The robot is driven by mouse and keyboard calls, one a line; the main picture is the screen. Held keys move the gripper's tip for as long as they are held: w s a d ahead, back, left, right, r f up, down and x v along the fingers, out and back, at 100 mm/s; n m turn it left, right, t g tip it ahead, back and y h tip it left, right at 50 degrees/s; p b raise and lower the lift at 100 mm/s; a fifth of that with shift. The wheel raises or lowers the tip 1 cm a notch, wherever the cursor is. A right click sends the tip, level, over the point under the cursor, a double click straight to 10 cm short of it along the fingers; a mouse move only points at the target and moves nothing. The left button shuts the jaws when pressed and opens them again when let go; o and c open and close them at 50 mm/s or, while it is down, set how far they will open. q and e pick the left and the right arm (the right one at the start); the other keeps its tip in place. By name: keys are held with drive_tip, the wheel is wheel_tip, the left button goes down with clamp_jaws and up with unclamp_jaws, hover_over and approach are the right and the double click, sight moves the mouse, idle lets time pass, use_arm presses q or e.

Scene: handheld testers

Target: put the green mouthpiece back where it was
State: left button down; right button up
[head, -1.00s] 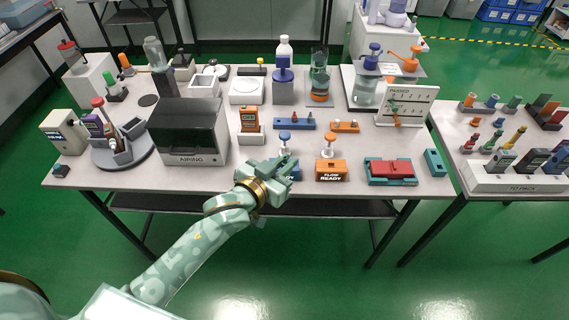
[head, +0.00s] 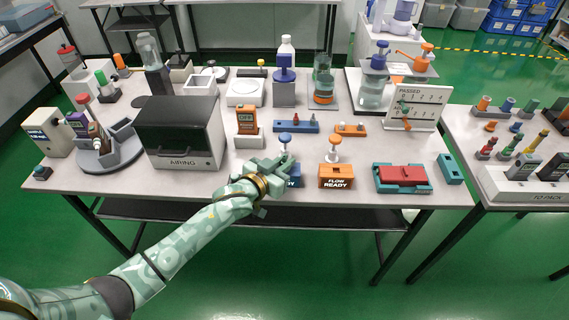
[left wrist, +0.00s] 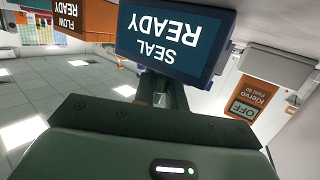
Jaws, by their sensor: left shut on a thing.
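My left gripper (head: 280,165) is at the blue SEAL READY block (head: 295,178) near the table's front edge and covers part of it. In the left wrist view, the fingers (left wrist: 162,95) are close together in front of the SEAL READY block (left wrist: 170,40). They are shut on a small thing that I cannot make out. A blue knob (head: 285,138) stands just behind the gripper. I cannot tell which piece is the green mouthpiece. Green pieces show on the PASSED board (head: 425,97), in a small stand at the left (head: 109,80) and on the right table (head: 529,105). My right gripper is out of view.
The orange FLOW READY block (head: 337,182) stands just right of the gripper. A teal tray (head: 428,185) with a red block lies farther right. The AIRING box (head: 180,135) and the orange OFF device (head: 247,120) are to the left. Blue and orange racks (head: 308,128) lie behind.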

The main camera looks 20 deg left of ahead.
use_arm(q)
drive_tip(key=c, duration=1.9)
unclamp_jaws()
drive_tip(key=shift+f, duration=0.15)
drive_tip(key=o, duration=0.4)
drive_tip(key=shift+o, duration=0.2)
drive_tip(key=shift+s+f+b, duration=0.1)
drive_tip(key=shift+s+b, duration=0.1)
drive_tip(key=shift+b, duration=0.3)
drive_tip(key=p+v, duration=0.1)
drive_tip(key=v, duration=0.1)
drive_tip(key=p+v, duration=0.1)
drive_tip(key=v, duration=0.1)
drive_tip(key=p+v, duration=0.1)
drive_tip(key=v, duration=0.1)
drive_tip(key=shift+a+r+p, duration=0.35)
drive_tip(key=shift+r+p, duration=0.05)
drive_tip(key=shift+r, duration=0.05)
drive_tip(key=p+v, duration=0.2)
drive_tip(key=v, duration=0.7)
drive_tip(key=shift+s+f, duration=0.2)
drive_tip(key=shift+s, duration=0.2)
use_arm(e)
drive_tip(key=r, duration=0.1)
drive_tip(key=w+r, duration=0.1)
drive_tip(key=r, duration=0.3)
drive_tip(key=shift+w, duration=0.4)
